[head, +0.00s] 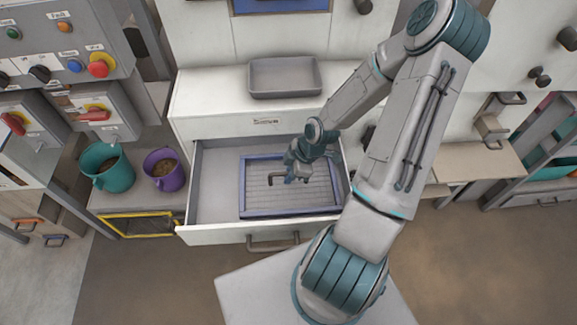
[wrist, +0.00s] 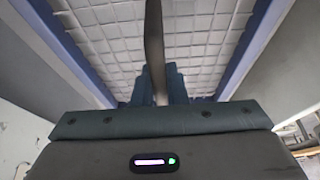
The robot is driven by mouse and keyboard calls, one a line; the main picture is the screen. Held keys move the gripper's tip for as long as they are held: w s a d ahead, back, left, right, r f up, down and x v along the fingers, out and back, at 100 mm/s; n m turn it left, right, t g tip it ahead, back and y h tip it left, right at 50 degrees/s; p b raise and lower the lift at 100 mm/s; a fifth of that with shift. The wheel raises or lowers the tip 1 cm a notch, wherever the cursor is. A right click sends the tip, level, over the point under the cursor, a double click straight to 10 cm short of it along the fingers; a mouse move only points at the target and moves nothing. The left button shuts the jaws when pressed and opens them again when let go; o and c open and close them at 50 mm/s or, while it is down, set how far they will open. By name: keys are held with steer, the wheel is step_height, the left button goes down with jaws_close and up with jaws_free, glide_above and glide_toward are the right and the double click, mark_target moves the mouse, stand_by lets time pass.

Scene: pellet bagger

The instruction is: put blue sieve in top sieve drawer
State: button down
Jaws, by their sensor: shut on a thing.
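The blue sieve (head: 262,205) is a flat mesh panel with a blue frame and a dark handle in its middle. It lies within the open top drawer (head: 212,185), toward the drawer's right side. Whether it rests on the drawer floor or hangs just above it, I cannot tell. My gripper (head: 289,178) is over the middle of the sieve and shut on its handle. In the wrist view, my gripper's fingers (wrist: 159,88) close on the upright handle, with the sieve's mesh (wrist: 205,50) and blue frame (wrist: 260,40) beyond them.
A grey tray (head: 284,92) stands on the cabinet top behind the drawer. A teal bucket (head: 112,175) and a purple bucket (head: 166,178) stand left of the drawer. Control boxes (head: 75,50) are at the upper left. The drawer's left part is bare.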

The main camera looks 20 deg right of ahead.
steer(key=w, duration=0.1)
steer(key=w+p, duration=0.1)
steer(key=w+d+p, duration=0.1)
steer(key=w, duration=0.1)
steer(key=shift+d+f, duration=0.1)
steer(key=shift+f, duration=0.3)
steer(key=shift+s+f, duration=0.1)
steer(key=shift+f, duration=0.2)
steer(key=shift+f, duration=0.1)
steer(key=c, duration=1.5)
jaws_free()
steer(key=shift+o, duration=0.2)
